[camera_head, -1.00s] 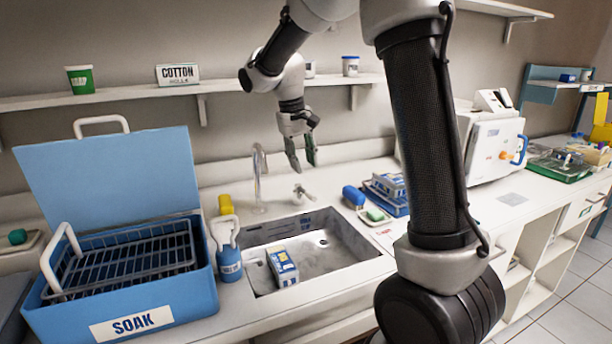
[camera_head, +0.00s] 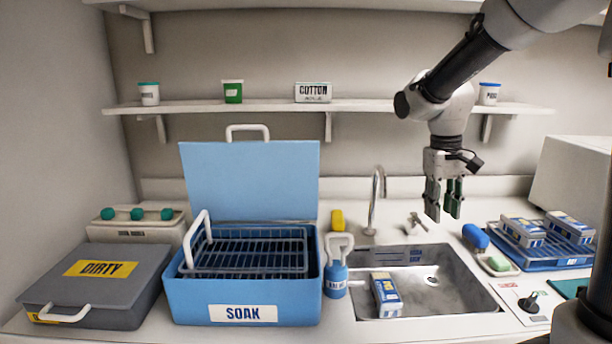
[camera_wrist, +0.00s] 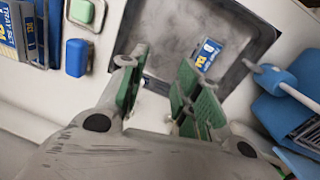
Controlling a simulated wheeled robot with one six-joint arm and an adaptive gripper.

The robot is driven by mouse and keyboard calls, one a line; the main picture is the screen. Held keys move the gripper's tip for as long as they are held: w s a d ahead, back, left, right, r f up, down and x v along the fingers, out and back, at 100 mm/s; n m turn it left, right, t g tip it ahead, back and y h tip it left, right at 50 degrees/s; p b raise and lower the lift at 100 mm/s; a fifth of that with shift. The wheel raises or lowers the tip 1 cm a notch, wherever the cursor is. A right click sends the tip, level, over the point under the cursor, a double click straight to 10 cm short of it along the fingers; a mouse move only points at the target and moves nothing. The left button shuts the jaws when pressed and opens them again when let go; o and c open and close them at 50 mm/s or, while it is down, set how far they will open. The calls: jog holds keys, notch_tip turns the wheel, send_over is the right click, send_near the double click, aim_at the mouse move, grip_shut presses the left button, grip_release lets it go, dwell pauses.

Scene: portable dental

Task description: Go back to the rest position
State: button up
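My gripper (camera_head: 443,199) hangs in the air above the back right of the sink (camera_head: 440,292), fingers pointing down. Its two green-padded fingers are apart with nothing between them. In the wrist view my gripper (camera_wrist: 160,85) also shows open and empty, with the sink (camera_wrist: 180,35) beyond. A blue and white box (camera_head: 386,294) lies in the sink at its left side, well away from the fingers. The box also shows in the wrist view (camera_wrist: 207,54).
An open blue SOAK bin (camera_head: 245,290) with a wire rack stands left of the sink, beside a blue bottle (camera_head: 336,278). A closed grey DIRTY box (camera_head: 100,282) is at far left. A blue tray (camera_head: 545,255) holds boxes at right. The faucet (camera_head: 376,195) rises behind the sink.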

jog(key=s+d+r+t, duration=0.2)
jog(key=s, duration=0.8)
jog(key=s+d+r+m+t+y, duration=0.1)
jog(key=s+d+r+t, duration=0.1)
jog(key=s, duration=0.8)
jog(key=shift+r+t, duration=0.3)
jog(key=shift+r, duration=0.35)
